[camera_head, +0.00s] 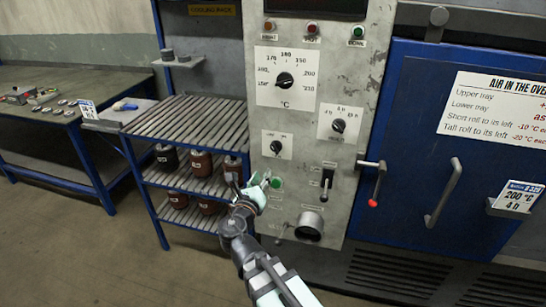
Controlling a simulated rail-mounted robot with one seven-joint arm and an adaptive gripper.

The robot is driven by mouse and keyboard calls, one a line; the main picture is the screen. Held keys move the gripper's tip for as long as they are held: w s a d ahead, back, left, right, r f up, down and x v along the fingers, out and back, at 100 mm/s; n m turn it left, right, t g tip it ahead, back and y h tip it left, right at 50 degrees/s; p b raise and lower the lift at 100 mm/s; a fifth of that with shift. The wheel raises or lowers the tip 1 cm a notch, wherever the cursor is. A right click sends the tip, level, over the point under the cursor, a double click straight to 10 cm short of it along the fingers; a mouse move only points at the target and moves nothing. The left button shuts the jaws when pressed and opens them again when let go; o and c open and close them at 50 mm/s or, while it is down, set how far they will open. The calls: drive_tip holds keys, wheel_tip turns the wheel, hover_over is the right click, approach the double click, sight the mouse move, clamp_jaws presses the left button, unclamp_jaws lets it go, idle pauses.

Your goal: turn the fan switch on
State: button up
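The grey control panel (357,80) carries the controls. A black lever switch (326,182) sits in a slot at its lower right, with its handle low and small labels beside it. A small black knob (276,147) is on a white plate at lower left. The labels are too small to read, so I cannot tell which is the fan switch.
A large temperature dial (285,80) and a timer knob (338,126) are above. A round port (309,225) is below. The blue oven door (415,110) and a red-tipped latch handle (376,180) are right. A slatted rack (195,118) holding brown rolls stands left.

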sight(275, 151)
drive_tip(key=p+x, duration=0.3)
drive_tip(key=x, duration=1)
drive_tip(key=shift+w, duration=0.2)
drive_tip(key=shift+c, duration=0.3)
clamp_jaws()
